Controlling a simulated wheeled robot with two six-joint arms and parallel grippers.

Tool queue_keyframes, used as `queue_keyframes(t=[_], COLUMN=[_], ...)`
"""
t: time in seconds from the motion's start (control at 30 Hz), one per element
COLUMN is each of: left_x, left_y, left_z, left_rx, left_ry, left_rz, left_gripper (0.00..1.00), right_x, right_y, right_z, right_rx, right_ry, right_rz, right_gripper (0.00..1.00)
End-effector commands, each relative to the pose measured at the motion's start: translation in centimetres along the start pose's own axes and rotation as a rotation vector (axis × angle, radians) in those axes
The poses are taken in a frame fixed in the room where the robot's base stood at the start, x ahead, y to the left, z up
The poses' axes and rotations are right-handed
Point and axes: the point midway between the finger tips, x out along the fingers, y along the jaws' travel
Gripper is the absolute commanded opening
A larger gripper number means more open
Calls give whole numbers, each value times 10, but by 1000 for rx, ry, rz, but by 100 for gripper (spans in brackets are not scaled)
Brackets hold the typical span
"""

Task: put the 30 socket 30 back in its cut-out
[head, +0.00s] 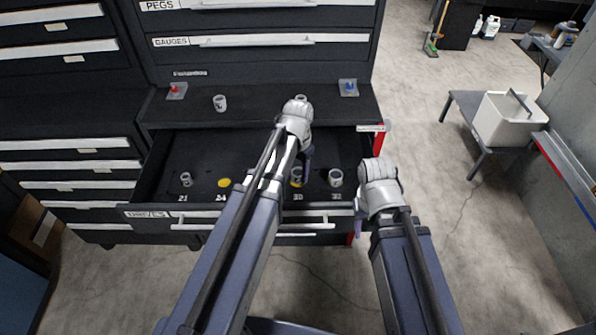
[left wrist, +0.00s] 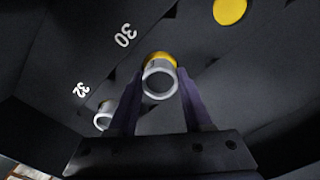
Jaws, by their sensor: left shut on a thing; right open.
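My left gripper (head: 304,172) is shut on the 30 socket (head: 297,172), a light grey ring-shaped socket, inside the open drawer. The left wrist view shows the socket (left wrist: 160,78) between the two purple fingers (left wrist: 164,98). A sliver of the yellow 30 cut-out (left wrist: 160,56) shows past the socket's far edge, by the printed "30". The socket is over or at this cut-out; I cannot tell whether its base is down in it. My right gripper (head: 358,222) is open and outside the drawer, in front of its right end.
The 32 socket (head: 335,178) stands close to the right, and the 21 socket (head: 186,179) at the left. The 24 cut-out (head: 224,183) is empty and yellow. Another socket (head: 220,103) stands on the cabinet ledge. The drawer front (head: 150,213) borders the near side.

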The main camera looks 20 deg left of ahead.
Motion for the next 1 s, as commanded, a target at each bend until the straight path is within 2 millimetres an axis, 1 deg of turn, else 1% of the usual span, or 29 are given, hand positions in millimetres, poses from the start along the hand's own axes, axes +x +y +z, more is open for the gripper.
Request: queue_keyframes(t=[0.5,1.0], left_x=[12,15], left_y=[0,0], left_z=[0,0], left_rx=[0,0], left_ry=[0,0], left_rz=[0,0], left_gripper=[0,0], right_x=[12,15], right_y=[-1,-2], right_z=[0,0], right_rx=[0,-4], right_ry=[-1,-5], right_rz=[0,-2], right_gripper=[50,50])
